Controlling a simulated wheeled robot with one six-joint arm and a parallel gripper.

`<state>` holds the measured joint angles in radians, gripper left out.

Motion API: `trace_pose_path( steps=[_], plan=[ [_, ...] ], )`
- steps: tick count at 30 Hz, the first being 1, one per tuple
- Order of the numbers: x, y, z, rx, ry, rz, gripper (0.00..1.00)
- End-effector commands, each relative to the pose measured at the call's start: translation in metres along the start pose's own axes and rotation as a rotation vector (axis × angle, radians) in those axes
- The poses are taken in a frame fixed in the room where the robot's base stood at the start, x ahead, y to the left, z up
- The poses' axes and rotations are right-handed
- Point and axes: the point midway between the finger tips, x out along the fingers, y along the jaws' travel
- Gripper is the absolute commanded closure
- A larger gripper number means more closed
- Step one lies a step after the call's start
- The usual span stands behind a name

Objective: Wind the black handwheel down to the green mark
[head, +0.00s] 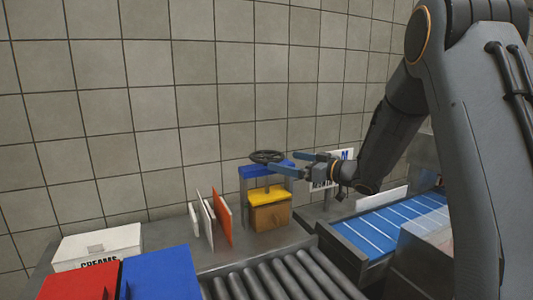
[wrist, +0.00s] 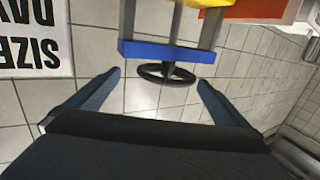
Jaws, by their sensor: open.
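The black handwheel (head: 266,157) lies flat above the blue crossbar (head: 262,170) of a small press. It also shows in the wrist view (wrist: 166,73), upside down, beyond the fingertips and between their lines. Under the crossbar, a yellow plate (head: 269,194) sits right over a brown block (head: 270,214). My gripper (head: 284,166) is open and empty, with its blue fingers pointing left toward the wheel. In the wrist view the two fingers (wrist: 159,78) are wide apart. In the head view a finger overlaps the press top; I cannot tell whether it touches. I cannot make out the green mark.
White and orange upright panels (head: 221,218) stand left of the press. A blue conveyor (head: 397,232) lies to the right, and a roller track (head: 285,281) in front. A white box marked CREAMS (head: 98,246), a red bin (head: 80,283) and a blue bin (head: 162,274) stand at left.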

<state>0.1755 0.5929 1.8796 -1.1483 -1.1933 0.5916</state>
Motion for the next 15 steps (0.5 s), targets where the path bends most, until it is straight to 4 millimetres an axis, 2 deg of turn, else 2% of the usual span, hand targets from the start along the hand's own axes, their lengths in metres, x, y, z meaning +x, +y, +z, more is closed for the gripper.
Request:
trace_pose_path(
  steps=[3,8,15],
  plan=[
    [0.001,-0.009,-0.004,0.005,0.038,-0.078,0.0],
    [0.007,-0.014,-0.007,0.009,0.054,-0.113,0.0],
    [0.042,-0.018,-0.01,0.008,0.054,-0.113,0.0]
  ],
)
